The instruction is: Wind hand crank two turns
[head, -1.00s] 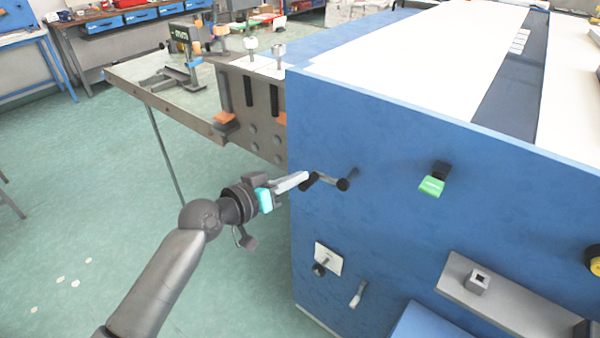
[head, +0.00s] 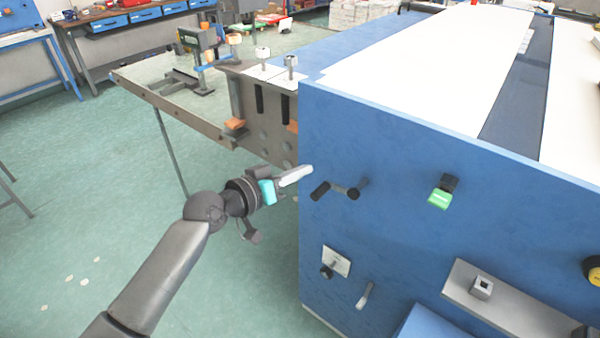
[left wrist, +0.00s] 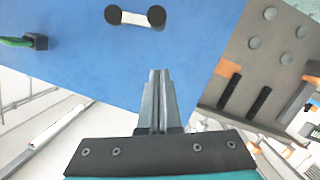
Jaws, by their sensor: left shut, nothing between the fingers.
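The hand crank (head: 342,188) sticks out of the blue side of the big machine. Its dark handle knob (head: 320,191) is at the left and its shaft at the right, joined by a light arm. In the left wrist view the crank (left wrist: 136,18) is at the top, with a round dark end on each side. My left gripper (head: 305,172) is shut and empty, up and to the left of the handle. In the left wrist view its closed fingers (left wrist: 159,75) point toward the blue panel below the crank, apart from it. My right gripper is not in view.
A green-tipped switch (head: 440,198) is right of the crank. A small lever (head: 365,296) and a plate with a knob (head: 335,262) sit below. A grey ledge (head: 520,312) juts out lower right. A metal table (head: 180,112) adjoins the machine at the left.

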